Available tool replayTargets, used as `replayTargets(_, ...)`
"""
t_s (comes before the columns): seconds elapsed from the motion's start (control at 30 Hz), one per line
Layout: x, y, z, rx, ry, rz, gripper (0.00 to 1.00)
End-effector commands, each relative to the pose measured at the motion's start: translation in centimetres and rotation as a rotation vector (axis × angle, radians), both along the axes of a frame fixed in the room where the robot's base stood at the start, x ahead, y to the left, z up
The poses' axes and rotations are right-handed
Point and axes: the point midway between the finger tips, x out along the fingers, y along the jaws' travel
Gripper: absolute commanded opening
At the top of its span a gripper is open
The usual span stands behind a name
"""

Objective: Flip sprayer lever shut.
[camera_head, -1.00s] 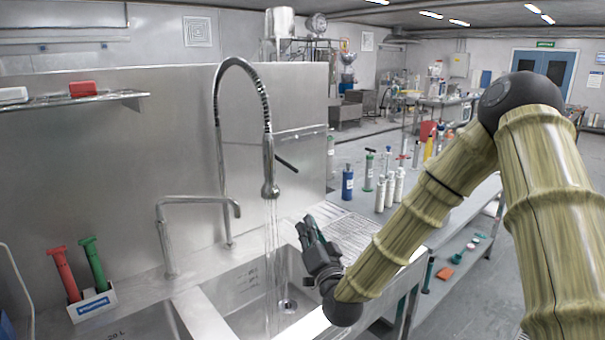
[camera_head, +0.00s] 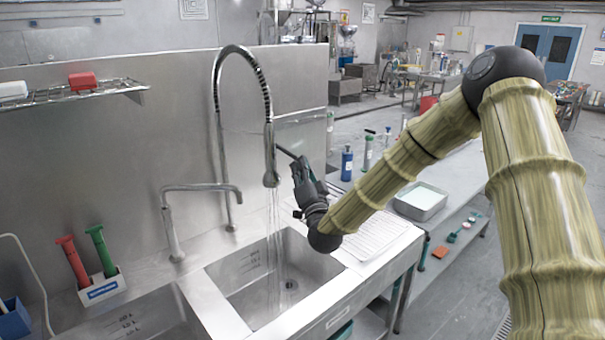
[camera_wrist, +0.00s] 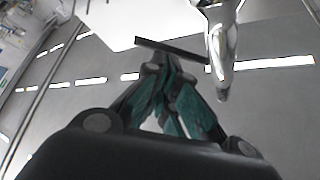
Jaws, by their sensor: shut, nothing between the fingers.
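The sprayer (camera_head: 271,178) hangs from a tall spring-necked tap, and water runs from it into the sink (camera_head: 250,285). Its dark lever (camera_head: 285,152) sticks out to the right, sloping slightly down. My gripper (camera_head: 300,168) is shut and empty, just right of the sprayer, with its fingertips at the lever's outer end. In the wrist view the lever (camera_wrist: 155,45) is a dark bar crossing just beyond the fingertips (camera_wrist: 165,66), and the shiny sprayer head (camera_wrist: 222,60) is at the right. I cannot tell whether the fingertips touch the lever.
A lower tap (camera_head: 200,188) stands left of the sprayer. A holder (camera_head: 103,287) with red and green tools sits at the left. A ribbed drainboard (camera_head: 370,232) lies right of the sink, and a blue bottle (camera_head: 347,163) stands behind. A steel back panel (camera_head: 120,180) closes off the rear.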

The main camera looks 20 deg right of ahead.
Motion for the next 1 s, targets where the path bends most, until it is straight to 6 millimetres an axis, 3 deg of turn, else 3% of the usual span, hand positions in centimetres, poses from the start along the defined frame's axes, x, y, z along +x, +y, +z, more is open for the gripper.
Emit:
replayTargets(0.3,2.3,0.0,1.1,0.001,0.001,0.001,0.00)
replayTargets(0.83,2.5,0.3,1.1,-0.005,-0.003,0.003,0.00)
replayTargets(1.0,3.0,1.3,1.1,-0.032,-0.014,0.018,0.00)
